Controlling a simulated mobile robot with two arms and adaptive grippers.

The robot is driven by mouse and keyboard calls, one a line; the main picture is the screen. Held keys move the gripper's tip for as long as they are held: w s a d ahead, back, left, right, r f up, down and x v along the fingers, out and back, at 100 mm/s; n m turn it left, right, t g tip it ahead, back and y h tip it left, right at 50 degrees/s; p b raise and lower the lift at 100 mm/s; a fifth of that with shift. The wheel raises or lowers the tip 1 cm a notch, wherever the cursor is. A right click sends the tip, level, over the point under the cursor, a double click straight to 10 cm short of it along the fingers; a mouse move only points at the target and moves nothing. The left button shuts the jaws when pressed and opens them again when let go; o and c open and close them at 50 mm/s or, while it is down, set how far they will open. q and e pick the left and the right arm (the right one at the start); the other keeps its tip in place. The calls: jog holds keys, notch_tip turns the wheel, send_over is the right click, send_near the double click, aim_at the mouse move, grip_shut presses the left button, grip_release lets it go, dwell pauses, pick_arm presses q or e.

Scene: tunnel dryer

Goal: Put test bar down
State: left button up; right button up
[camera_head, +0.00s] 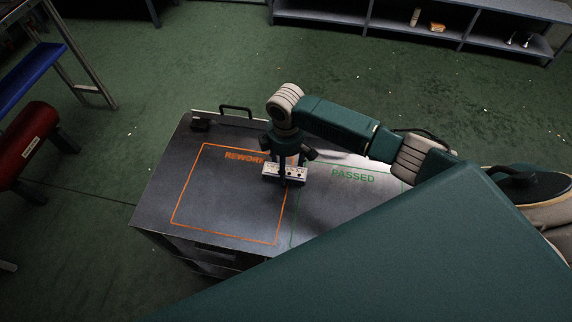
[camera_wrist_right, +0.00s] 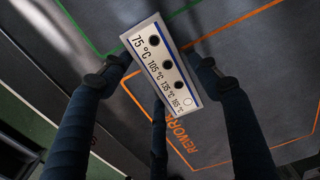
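The test bar (camera_head: 284,172) is a small white block with a blue edge. In the right wrist view, the test bar (camera_wrist_right: 162,62) shows the labels 75, 105, 135 and 165 °C, with dark round spots and one white spot at the 165 end. My right gripper (camera_head: 286,160) points down and is shut on it; its dark fingers (camera_wrist_right: 160,80) flank the bar. In the head view the bar appears over the line between the orange REWORK outline (camera_head: 190,185) and the green PASSED outline (camera_head: 291,232). Its height above the top is hard to tell. My left gripper is not in view.
The grey cart top (camera_head: 155,200) carries both outlines and looks clear of other objects. A black handle (camera_head: 236,108) stands at its far edge. A red cylinder (camera_head: 25,145) and a blue tray (camera_head: 28,72) are at left. A low shelf (camera_head: 390,28) stands at the back.

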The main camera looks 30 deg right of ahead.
jog(key=shift+r, duration=0.1)
notch_tip(320, 180, up, 12)
jog(key=shift+r+b, duration=0.1)
jog(key=shift+b, duration=0.45)
dwell(0.6)
